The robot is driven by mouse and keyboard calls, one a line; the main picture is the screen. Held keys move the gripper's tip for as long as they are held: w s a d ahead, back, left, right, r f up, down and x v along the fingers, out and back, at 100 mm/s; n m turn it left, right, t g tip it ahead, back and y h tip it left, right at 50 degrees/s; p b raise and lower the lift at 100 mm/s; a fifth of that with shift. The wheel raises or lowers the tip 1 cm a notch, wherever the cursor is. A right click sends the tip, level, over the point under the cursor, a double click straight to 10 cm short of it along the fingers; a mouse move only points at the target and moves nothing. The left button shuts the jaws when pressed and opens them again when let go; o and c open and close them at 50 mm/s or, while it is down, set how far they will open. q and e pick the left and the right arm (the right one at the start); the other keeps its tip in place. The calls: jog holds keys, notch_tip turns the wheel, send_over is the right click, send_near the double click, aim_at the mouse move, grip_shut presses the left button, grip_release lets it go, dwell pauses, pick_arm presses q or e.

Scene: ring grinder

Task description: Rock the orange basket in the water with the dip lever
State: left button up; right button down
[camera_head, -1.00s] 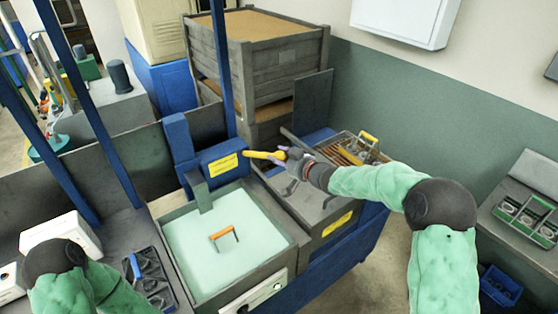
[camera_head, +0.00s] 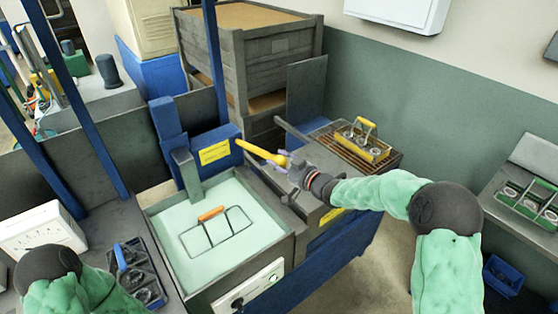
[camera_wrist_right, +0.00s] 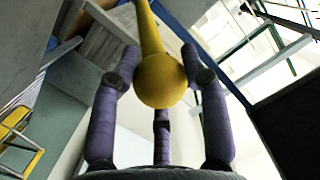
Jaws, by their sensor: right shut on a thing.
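The orange-handled basket (camera_head: 212,214) sits in the pale green water of the tank (camera_head: 160,235); its wire rim and handle show above the surface, and its lower part is hidden. The yellow dip lever (camera_head: 258,152) sticks out to the right from the blue post (camera_head: 213,150) behind the tank. My right gripper (camera_head: 287,162) is at the lever's ball end. In the right wrist view, the purple fingers close around the yellow ball (camera_wrist_right: 160,82). My left forearm is at the lower left of the head view; its gripper is outside the picture.
A yellow basket (camera_head: 362,142) stands on a brown rack right of the tank. A green tray (camera_head: 525,203) is on the far-right bench. A wooden crate (camera_head: 270,60) stands behind.

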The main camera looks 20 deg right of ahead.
jog(key=shift+f, duration=0.1)
jog(key=c, duration=0.6)
grip_release()
jog(key=shift+c, duration=0.2)
jog(key=v, duration=1.2)
